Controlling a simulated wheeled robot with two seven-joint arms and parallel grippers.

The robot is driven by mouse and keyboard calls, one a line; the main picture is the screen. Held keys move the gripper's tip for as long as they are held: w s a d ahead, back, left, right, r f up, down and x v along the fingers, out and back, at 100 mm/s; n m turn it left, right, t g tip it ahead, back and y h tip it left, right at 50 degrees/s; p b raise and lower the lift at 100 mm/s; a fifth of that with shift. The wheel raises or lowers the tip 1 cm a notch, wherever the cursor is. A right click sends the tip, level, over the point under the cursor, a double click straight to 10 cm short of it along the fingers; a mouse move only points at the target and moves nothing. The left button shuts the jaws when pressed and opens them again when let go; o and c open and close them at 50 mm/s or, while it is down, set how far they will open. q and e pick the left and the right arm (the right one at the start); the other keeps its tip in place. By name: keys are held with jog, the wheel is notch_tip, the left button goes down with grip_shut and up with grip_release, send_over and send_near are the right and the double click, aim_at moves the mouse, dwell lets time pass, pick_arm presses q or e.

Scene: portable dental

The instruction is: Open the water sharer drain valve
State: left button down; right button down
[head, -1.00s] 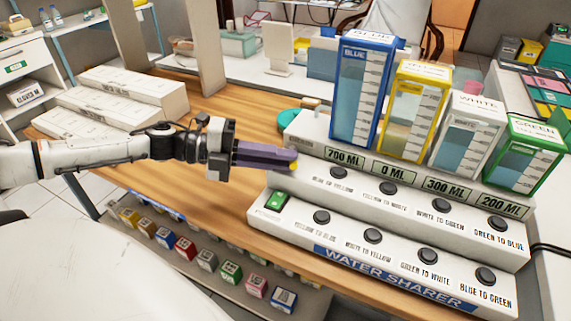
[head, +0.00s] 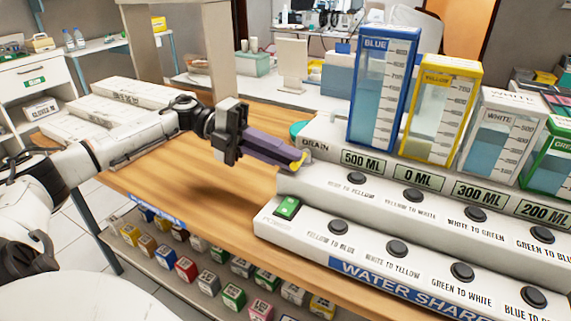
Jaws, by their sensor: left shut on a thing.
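The water sharer (head: 345,215) is a white stepped machine on the right, with a DRAIN label at the left end of its upper step. My left gripper (head: 298,162) reaches in from the left, just below that label. Its purple-grey fingers are shut on a small yellow piece, apparently the drain valve (head: 301,160). The fingers hide most of it, so its exact turn is unclear. The blue tank (head: 382,90) holds pale blue water, and its display (head: 367,161) reads 500 ML. My right gripper is not in view.
Yellow (head: 440,105), white (head: 503,135) and green tanks stand right of the blue one. Round black buttons (head: 338,227) and a green power switch (head: 288,207) are on the front steps. White boxes (head: 110,120) lie on the wooden table (head: 190,185), clear in the middle.

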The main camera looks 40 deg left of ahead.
pick_arm(q)
jog(key=shift+a+m+g, duration=0.15)
jog(key=shift+m+g, duration=0.25)
jog(key=shift+g, duration=0.1)
jog(key=shift+b, duration=0.3)
jog(key=c, duration=2)
grip_release()
jog(key=shift+w, duration=0.1)
jog(key=shift+c, duration=0.2)
jog(key=shift+a, duration=0.15)
jog(key=v, duration=1)
